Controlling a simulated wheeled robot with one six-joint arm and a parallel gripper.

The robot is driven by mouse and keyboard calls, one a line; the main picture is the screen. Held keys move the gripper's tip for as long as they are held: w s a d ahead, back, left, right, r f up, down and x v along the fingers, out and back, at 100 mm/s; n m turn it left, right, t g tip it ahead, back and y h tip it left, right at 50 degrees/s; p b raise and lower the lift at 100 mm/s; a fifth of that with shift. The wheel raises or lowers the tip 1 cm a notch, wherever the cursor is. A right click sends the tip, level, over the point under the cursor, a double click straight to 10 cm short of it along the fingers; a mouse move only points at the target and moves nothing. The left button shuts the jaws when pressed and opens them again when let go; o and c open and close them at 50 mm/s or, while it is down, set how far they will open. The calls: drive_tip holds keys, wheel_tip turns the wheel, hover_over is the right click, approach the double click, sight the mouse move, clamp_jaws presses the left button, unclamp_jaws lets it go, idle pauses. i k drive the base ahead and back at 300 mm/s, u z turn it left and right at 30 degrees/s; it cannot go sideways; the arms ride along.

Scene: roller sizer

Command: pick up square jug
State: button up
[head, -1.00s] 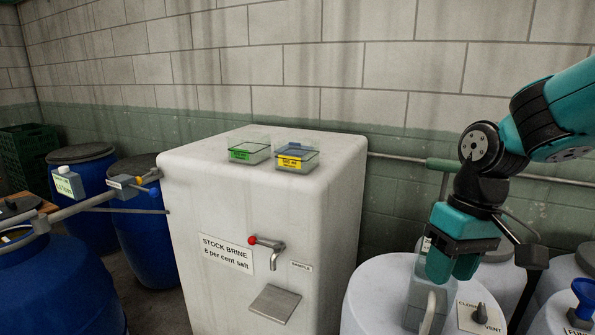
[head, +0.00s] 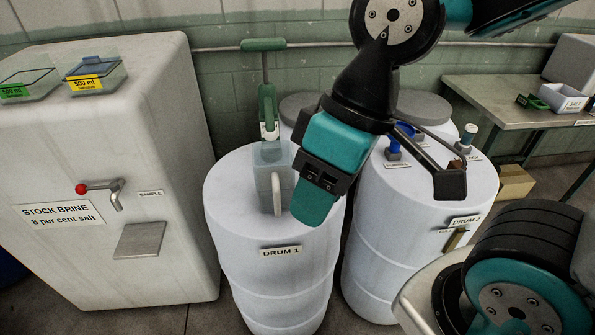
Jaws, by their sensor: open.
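The square jug (head: 268,160) is a pale grey, see-through vessel with a light upright handle (head: 276,194). It stands upright on top of the white drum labelled DRUM 1 (head: 262,222) in the head view. My gripper (head: 313,212), with teal fingers pointing down, hangs just right of the jug over the same drum. It is open and nothing shows between its fingers. One finger is largely hidden by the angle. A visible gap in the picture separates the gripper from the handle; their true distance is hard to judge.
A green-handled pole (head: 264,45) rises behind the jug. DRUM 2 (head: 470,205) stands close on the right with a blue funnel (head: 393,150). The stock brine tank (head: 150,240) is left, with a red-knobbed tap (head: 108,190). A bench (head: 500,105) is at the far right.

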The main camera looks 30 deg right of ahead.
sight(274, 174)
drive_tip(key=u, duration=2)
drive_tip(key=i, duration=0.7)
drive_tip(key=z, duration=2.65)
